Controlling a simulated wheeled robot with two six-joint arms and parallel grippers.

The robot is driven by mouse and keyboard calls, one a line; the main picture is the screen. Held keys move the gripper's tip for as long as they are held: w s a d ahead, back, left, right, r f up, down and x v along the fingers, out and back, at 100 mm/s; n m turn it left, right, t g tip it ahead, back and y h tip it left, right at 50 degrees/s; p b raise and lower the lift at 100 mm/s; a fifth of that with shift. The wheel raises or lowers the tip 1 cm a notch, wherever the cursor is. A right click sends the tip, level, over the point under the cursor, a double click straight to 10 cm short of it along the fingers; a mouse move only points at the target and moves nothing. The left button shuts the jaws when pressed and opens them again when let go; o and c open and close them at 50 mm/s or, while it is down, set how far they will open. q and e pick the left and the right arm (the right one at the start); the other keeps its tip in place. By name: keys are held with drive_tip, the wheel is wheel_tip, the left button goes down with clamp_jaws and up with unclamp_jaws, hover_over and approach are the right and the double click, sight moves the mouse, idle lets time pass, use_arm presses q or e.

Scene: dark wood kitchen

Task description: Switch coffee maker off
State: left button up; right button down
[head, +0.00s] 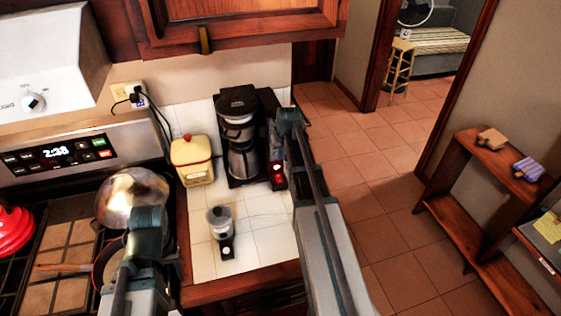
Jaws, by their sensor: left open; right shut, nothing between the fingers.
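The black coffee maker (235,106) with a steel carafe (241,160) stands on the white tiled counter against the wall. A red lit switch (278,180) shows low on its right part. My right gripper (290,117) is shut and empty, at the right side of the coffee maker, and covers part of that side. I cannot tell whether it touches the machine. My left gripper (147,219) is open and empty, low on the left over the stove's right edge, well apart from the coffee maker.
A small grinder-like appliance (220,228) stands in front. A metal pot (134,198) and red kettle (14,230) are on the stove. An upper cabinet (240,22) overhangs. Open floor (345,150) lies right.

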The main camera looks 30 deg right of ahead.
sight(278, 175)
use_arm(q)
wheel_tip(278, 175, down, 13)
drive_tip(key=b, duration=1.2)
use_arm(e)
drive_tip(key=x, duration=1.3)
drive_tip(key=shift+s+f, duration=0.3)
drive_tip(key=shift+f, duration=0.05)
use_arm(q)
drive_tip(key=shift+r, duration=0.1)
drive_tip(key=shift+f+b, duration=0.25)
drive_tip(key=shift+b, duration=0.15)
use_arm(e)
drive_tip(key=shift+f, duration=0.2)
drive_tip(key=shift+r, duration=0.1)
drive_tip(key=shift+s, duration=0.15)
drive_tip(key=shift+s+a, duration=0.2)
drive_tip(key=shift+s, duration=0.5)
use_arm(q)
drive_tip(key=shift+r, duration=0.15)
use_arm(e)
drive_tip(key=shift+w, duration=0.1)
